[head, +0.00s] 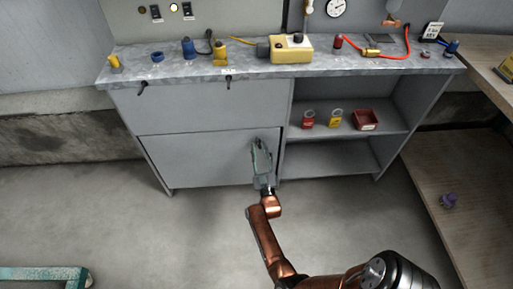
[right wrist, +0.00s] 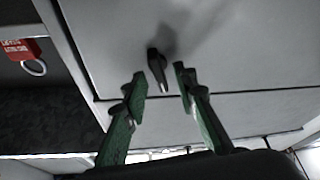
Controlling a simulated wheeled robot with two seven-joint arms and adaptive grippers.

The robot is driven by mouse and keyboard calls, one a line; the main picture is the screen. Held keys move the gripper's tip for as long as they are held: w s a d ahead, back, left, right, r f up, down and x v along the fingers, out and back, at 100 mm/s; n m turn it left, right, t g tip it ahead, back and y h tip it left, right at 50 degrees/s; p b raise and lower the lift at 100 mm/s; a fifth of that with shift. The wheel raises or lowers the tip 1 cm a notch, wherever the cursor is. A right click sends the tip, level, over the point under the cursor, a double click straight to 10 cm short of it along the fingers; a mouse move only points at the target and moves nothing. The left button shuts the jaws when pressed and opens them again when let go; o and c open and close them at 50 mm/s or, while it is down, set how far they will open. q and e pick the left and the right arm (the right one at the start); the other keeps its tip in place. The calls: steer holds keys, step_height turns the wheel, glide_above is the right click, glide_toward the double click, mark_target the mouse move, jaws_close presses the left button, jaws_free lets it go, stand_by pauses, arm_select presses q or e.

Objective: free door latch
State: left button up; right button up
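The grey cabinet door (head: 195,160) is the lower front panel under the workbench, and it looks shut. In the right wrist view a small dark latch (right wrist: 157,68) sticks out from a pale panel (right wrist: 225,50), near its edge. My right gripper (head: 259,143) is in front of the lower panel's right side in the head view and covers the spot behind it. In the right wrist view the green fingers (right wrist: 161,84) are spread, with the latch showing between their tips. Contact cannot be told. My left gripper is not in view.
The metal bench top (head: 185,70) carries a yellow box (head: 291,49), cables and small parts. Open shelves at right hold a red can (head: 308,118), a yellow can (head: 335,119) and a red bin (head: 365,120). A wooden table (head: 445,165) stands at right.

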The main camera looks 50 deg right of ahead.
steer(key=shift+w+d+r, duration=0.2)
steer(key=shift+w+d, duration=0.1)
steer(key=shift+w, duration=0.05)
steer(key=shift+c, duration=0.2)
jaws_close()
steer(key=m+g+h, duration=0.1)
steer(key=m, duration=0.2)
steer(key=shift+m+h, duration=0.3)
steer(key=shift+m+g+h, duration=0.3)
steer(key=shift+m, duration=0.4)
steer(key=shift+o, duration=0.2)
jaws_free()
